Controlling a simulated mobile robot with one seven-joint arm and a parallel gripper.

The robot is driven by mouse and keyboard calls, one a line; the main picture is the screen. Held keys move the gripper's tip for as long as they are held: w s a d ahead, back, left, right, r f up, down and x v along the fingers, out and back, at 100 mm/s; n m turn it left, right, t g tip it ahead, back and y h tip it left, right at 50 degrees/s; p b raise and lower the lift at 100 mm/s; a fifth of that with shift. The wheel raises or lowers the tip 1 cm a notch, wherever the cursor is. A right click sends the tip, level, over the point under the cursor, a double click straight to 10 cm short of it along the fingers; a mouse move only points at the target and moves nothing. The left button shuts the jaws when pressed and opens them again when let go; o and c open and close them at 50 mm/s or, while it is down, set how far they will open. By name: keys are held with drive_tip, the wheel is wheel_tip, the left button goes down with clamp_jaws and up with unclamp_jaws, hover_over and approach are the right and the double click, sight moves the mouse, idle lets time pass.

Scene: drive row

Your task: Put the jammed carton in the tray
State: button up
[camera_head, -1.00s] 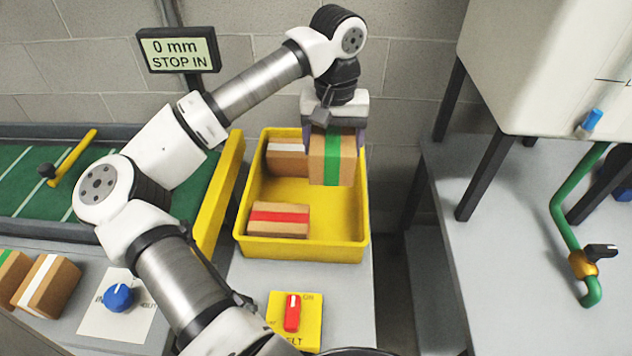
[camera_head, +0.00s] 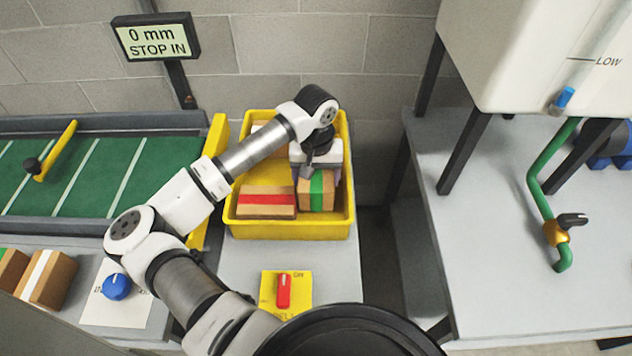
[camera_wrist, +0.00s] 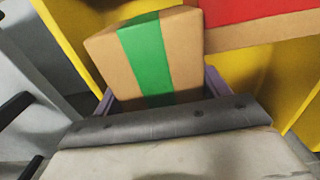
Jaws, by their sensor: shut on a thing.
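My gripper (camera_head: 317,185) is shut on a brown carton with a green stripe (camera_head: 327,194), inside the yellow tray (camera_head: 290,231) at its front right. The green-striped carton also shows between the jaws in the wrist view (camera_wrist: 183,58). I cannot tell whether it rests on the tray floor. A carton with a red stripe (camera_head: 266,211) lies in the tray to its left, close beside it. Another carton (camera_head: 257,128) is at the back of the tray, partly hidden by my arm.
A green belt (camera_head: 150,165) with a yellow bar (camera_head: 57,150) lies left. A red switch (camera_head: 283,291) and a blue knob (camera_head: 117,287) are in front. Two cartons (camera_head: 48,279) sit front left. A sign (camera_head: 156,37) reads "0 mm STOP IN". Right stands a bench (camera_head: 490,270) with a green pipe (camera_head: 548,165).

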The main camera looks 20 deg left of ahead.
drive_tip(key=shift+f+p, duration=0.3)
drive_tip(key=shift+f, duration=1.45)
drive_tip(key=shift+f, duration=0.15)
drive_tip(key=o, duration=1.3)
drive_tip(key=shift+c, duration=0.2)
wheel_tip(320, 180, up, 12)
drive_tip(key=b, duration=0.3)
drive_tip(key=shift+r, duration=0.2)
